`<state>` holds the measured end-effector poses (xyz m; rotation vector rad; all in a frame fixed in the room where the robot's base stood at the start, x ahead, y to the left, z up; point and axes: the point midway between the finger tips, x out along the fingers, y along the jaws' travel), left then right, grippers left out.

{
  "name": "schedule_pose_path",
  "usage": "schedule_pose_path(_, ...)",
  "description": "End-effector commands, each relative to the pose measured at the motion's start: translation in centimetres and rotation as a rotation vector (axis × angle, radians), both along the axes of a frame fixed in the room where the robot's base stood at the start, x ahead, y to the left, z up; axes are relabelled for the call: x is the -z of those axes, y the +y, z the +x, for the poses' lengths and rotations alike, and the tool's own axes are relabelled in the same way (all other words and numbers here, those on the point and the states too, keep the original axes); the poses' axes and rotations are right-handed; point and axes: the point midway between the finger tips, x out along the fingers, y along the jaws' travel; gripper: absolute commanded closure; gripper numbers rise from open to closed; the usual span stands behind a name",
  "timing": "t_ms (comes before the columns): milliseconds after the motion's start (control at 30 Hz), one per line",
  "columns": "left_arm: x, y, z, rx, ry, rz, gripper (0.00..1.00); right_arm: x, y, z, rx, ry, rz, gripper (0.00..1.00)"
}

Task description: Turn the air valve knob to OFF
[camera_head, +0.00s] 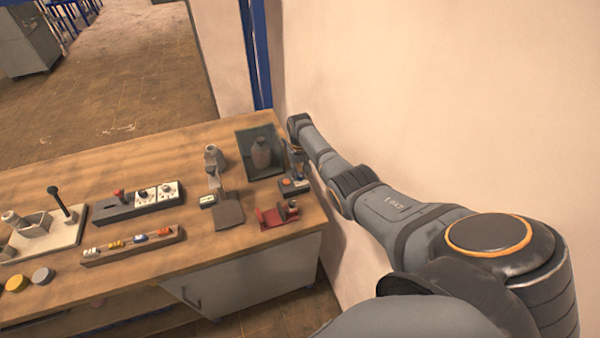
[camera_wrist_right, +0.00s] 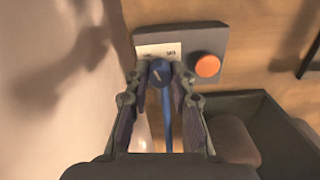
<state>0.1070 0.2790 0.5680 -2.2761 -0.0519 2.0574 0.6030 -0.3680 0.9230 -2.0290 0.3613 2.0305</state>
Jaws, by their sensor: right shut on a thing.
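The air valve box (camera_head: 293,187) is a small grey unit with an orange button, near the right end of the bench. In the right wrist view its grey panel (camera_wrist_right: 222,45) carries a white label (camera_wrist_right: 145,50) with small print I cannot read clearly. The dark blue round knob (camera_wrist_right: 160,72) has a pale pointer mark, slightly tilted. My right gripper (camera_wrist_right: 160,80) is shut on the knob, one finger on each side; in the head view it reaches down over the box. A blue strip runs between the fingers below the knob. My left gripper is not in view.
The orange button (camera_wrist_right: 207,66) sits close beside the right finger. A dark tray (camera_head: 245,146) with a grey bottle (camera_head: 261,152) stands next to the valve box. A red vise-like device (camera_head: 277,215) is in front. The wall (camera_head: 400,90) runs close along my right arm.

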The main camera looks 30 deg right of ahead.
Motion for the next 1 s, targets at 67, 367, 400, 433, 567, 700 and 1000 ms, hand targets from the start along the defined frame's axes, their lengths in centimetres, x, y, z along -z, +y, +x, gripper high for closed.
schedule_pose_path(67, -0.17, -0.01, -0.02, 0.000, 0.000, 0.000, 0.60, -0.14, 0.02, 0.07, -0.063, -0.002, -0.001, 1.00)
schedule_pose_path(367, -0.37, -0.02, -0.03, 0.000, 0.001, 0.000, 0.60, -0.11, 0.04, 0.10, -0.269, -0.003, -0.001, 1.00)
schedule_pose_path(400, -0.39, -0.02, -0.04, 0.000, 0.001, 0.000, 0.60, -0.10, 0.04, 0.10, -0.288, -0.003, -0.001, 1.00)
schedule_pose_path(433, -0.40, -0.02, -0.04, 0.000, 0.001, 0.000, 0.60, -0.10, 0.05, 0.10, -0.302, -0.003, -0.001, 1.00)
schedule_pose_path(567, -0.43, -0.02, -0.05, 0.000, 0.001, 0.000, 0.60, -0.08, 0.05, 0.09, -0.349, -0.003, -0.001, 1.00)
schedule_pose_path(700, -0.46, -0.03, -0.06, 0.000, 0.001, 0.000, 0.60, -0.08, 0.05, 0.08, -0.379, -0.002, 0.000, 1.00)
schedule_pose_path(1000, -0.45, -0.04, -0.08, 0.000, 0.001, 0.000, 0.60, -0.07, 0.05, 0.08, -0.395, -0.002, 0.000, 1.00)
